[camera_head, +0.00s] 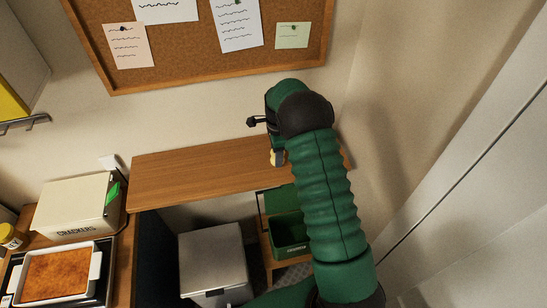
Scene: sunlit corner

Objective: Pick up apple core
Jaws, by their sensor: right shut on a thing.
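My right arm comes up from the bottom right. Its gripper (262,121) is above the right part of the wooden shelf, largely hidden behind the wrist, with a dark finger sticking out to the left. A small pale yellow and brown thing, which looks like the apple core (277,157), shows just below the gripper, partly hidden by the arm. My right gripper is shut on it. I cannot tell whether the core still touches the shelf. My left gripper is not in view.
The wooden shelf (190,175) is otherwise clear. Below it stand a grey bin (215,262) and a green bin (290,232). At left are a crackers box (75,205) and a baking dish (52,275). A cork board (190,50) hangs on the wall behind.

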